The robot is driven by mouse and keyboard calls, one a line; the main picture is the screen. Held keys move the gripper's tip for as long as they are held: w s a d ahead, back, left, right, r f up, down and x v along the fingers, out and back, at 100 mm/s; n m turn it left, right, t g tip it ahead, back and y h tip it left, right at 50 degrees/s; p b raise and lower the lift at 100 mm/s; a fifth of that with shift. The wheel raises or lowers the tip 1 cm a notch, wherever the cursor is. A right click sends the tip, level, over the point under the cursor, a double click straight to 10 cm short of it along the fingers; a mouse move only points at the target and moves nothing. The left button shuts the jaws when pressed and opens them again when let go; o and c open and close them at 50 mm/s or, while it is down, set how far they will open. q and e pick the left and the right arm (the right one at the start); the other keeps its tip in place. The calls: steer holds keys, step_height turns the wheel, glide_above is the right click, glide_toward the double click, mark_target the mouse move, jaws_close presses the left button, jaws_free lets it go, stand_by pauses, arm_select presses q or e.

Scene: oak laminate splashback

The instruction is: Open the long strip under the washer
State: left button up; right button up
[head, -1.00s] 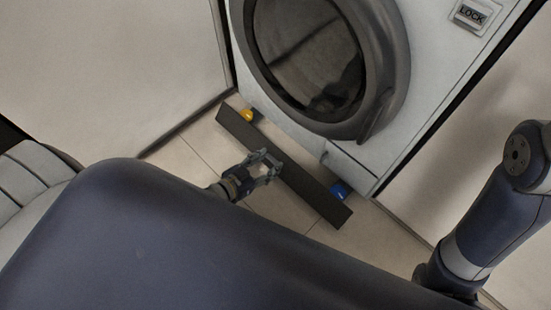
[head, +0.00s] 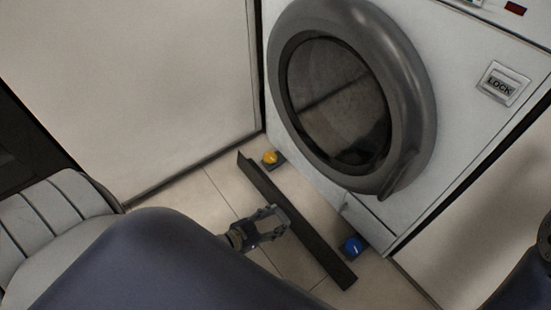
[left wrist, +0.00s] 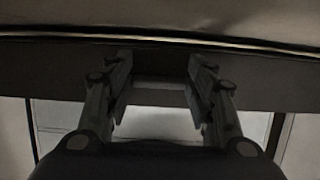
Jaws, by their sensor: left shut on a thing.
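The long dark strip (head: 312,240) lies slantwise low in front of the washer (head: 462,130), apart from its lower front. My left gripper (head: 278,216) is shut on the strip near its middle. In the left wrist view the strip (left wrist: 60,68) crosses the picture as a dark band, with the fingers (left wrist: 160,75) on it. A yellow knob (head: 270,157) and a blue knob (head: 352,245) show between the strip and the washer. My right gripper is out of view.
The round washer door (head: 412,90) is closed above the strip. A pale panel (head: 130,80) stands at left and a wall (head: 480,210) at right. Light tiled floor (head: 205,200) is free left of the strip.

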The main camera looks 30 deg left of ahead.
arm_select(q)
steer(key=shift+s+f, duration=0.1)
steer(key=shift+f, duration=0.2)
steer(key=o, duration=1.4)
steer(key=shift+c, duration=0.2)
steer(key=shift+o, duration=0.8)
steer(key=shift+r, duration=0.1)
steer(key=shift+r, duration=0.1)
steer(key=v, duration=1.1)
steer(key=shift+s+a+r, duration=0.15)
steer(key=shift+s+r, duration=0.1)
steer(key=shift+s, duration=0.05)
